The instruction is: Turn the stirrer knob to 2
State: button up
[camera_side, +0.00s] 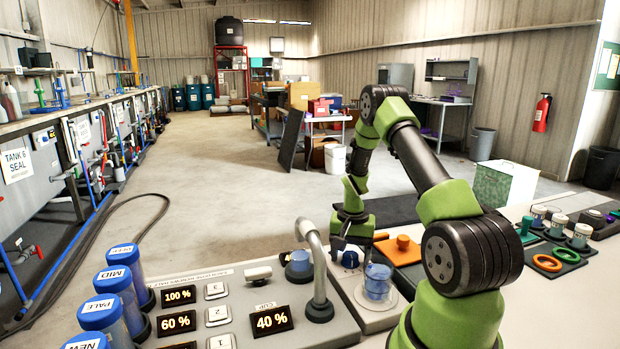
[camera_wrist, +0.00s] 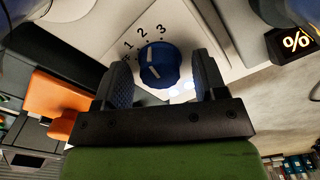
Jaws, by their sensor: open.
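The stirrer knob (camera_wrist: 158,66) is round and blue with white marks. It sits on a pale panel with the printed numbers 1, 2 and 3 beside its rim. Its white line appears to point close to the 2; the exact setting is hard to tell. In the side view the knob (camera_side: 349,259) is on the stirrer's (camera_side: 365,309) top, beside a beaker of blue liquid (camera_side: 377,281). My gripper (camera_wrist: 163,80) is open, with one finger on each side of the knob and a gap visible at each side. The side view shows my gripper (camera_side: 350,243) pointing down just above the knob.
A grey curved spout (camera_side: 318,265) and a control panel (camera_side: 235,305) with lit percent displays stand left of the stirrer. Blue-capped tubes (camera_side: 122,290) stand farther left. Rings and jars are farther right.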

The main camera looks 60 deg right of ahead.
aim_at(350, 254)
jog(key=n, duration=0.6)
notch_tip(350, 254, up, 10)
jog(key=w+a+r+n+t, duration=0.2)
jog(key=a+r+t, duration=0.2)
jog(key=a+r, duration=1)
jog(key=a, duration=0.3)
jog(key=shift+w+a+r+n+h, duration=0.2)
jog(key=shift+w+a+n+h, duration=0.1)
jog(key=shift+n, duration=0.1)
jog(key=s+a+r+n+t+y, duration=0.2)
jog(key=s+a+r+t, duration=0.1)
jog(key=s+a, duration=0.5)
jog(key=a, duration=0.3)
jog(key=shift+s+a+n+y, duration=0.2)
jog(key=shift+s+n+y, duration=0.1)
jog(key=shift+s, duration=0.1)
